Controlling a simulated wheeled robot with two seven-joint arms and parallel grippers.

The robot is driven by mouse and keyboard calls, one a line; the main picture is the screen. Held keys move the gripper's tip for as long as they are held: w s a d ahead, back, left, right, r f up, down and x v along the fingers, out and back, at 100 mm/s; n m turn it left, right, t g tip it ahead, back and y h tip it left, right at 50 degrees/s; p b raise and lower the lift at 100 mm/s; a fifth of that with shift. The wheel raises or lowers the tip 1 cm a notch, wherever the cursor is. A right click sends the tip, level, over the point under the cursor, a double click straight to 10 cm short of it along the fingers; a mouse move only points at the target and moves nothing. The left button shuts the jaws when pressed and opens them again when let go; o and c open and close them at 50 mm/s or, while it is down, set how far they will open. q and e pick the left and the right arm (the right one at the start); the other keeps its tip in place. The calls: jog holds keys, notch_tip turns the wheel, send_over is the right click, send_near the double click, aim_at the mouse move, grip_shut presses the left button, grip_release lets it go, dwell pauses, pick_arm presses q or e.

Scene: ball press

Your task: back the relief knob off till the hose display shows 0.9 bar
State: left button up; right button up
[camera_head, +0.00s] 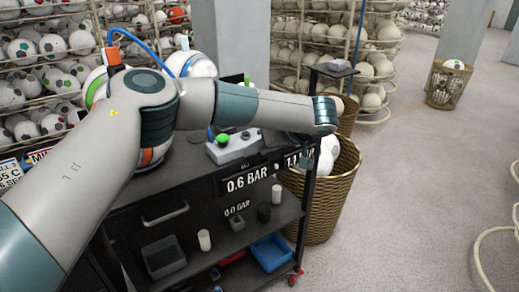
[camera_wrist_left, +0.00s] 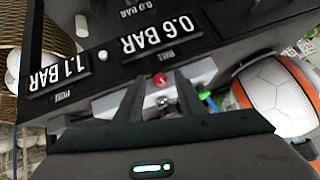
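The hose display (camera_wrist_left: 58,76) reads 1.1 BAR in the left wrist view, upside down. In the head view it is partly covered by my left gripper (camera_head: 304,150). A small red round part (camera_wrist_left: 160,79) and a silver fitting below it (camera_wrist_left: 162,102) show on the pale panel; I cannot tell for sure which is the relief knob. My left gripper (camera_wrist_left: 160,86) has its two dark fingers apart, one on either side of these parts, with no visible contact. The ball display (camera_head: 247,178) reads 0.6 BAR. My right gripper is not in view.
The grey press box (camera_head: 232,150) with a green button stands on the dark cart. An orange and white ball (camera_wrist_left: 273,96) is close to the left gripper. A wicker basket (camera_head: 322,210) stands right of the cart. A blue tray (camera_head: 271,252) is on the lower shelf.

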pick_arm(q)
grip_shut()
